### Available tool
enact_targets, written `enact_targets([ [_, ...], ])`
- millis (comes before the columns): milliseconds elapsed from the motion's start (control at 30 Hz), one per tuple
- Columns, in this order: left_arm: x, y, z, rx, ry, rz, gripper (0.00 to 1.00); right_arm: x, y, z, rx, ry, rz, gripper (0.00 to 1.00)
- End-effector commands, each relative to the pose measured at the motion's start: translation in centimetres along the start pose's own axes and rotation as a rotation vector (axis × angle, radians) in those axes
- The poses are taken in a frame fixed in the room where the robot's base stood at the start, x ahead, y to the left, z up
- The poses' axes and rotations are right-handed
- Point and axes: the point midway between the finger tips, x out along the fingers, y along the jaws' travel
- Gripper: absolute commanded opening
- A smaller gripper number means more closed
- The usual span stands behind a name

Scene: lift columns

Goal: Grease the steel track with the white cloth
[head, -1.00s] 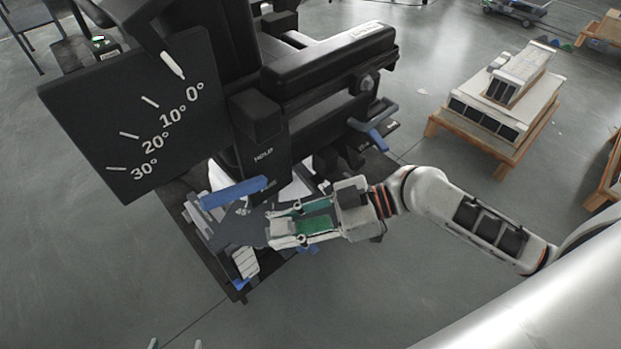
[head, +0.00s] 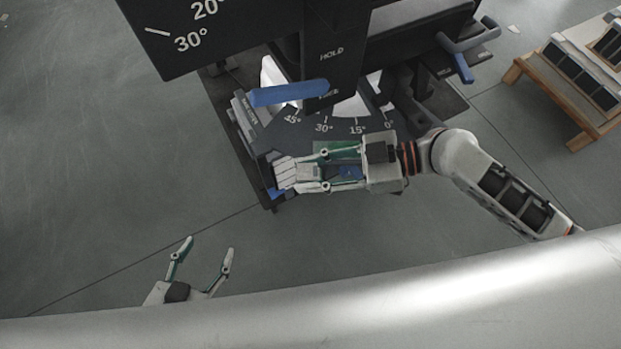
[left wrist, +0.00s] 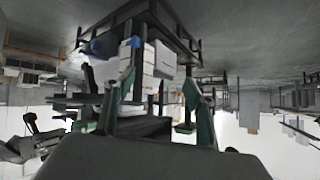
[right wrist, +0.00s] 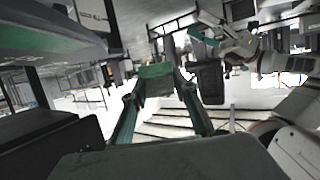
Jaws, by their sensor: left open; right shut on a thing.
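My right gripper (head: 325,170) reaches over the front of the black machine. It is shut on a green block-like piece, which shows between its fingers in the right wrist view (right wrist: 157,80). I cannot make out a white cloth in it. A ribbed white piece (head: 285,172) sits at the machine's front corner, just past the fingertips. A pale curved surface (head: 352,106) shows by the angle scale (head: 325,127); I cannot tell whether it is the steel track. My left gripper (head: 210,247) is open and empty above the floor at lower left.
A blue handle (head: 288,94) sticks out above the scale. A black angle board (head: 220,35) hangs at upper left, and another blue lever (head: 459,60) is to the right. A wooden stand (head: 545,95) holds panels at far right. The floor at left is clear.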

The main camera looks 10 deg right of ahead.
Motion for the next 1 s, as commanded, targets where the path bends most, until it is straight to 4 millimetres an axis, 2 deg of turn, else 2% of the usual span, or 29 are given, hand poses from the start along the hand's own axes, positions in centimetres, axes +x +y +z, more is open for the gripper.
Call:
enact_targets([
  [400, 0.5, 0.8, -1.5, -0.023, 0.039, 0.016, 0.55, 0.4, 4.5, 1.1, 0.002, 0.0, 0.0, 0.05],
  [600, 0.6, 1.7, -1.0, -0.055, 0.041, 0.03, 0.55, 0.7, 6.4, 2.2, 0.008, -0.002, -0.002, 0.05],
  [800, 0.9, 2.5, -2.6, -0.088, 0.077, 0.042, 0.55, 0.9, 8.2, 2.7, 0.006, -0.002, -0.002, 0.05],
  [1000, 1.1, 2.5, -3.9, -0.111, 0.108, 0.039, 0.55, 0.9, 9.2, 2.8, 0.003, -0.001, -0.001, 0.05],
])
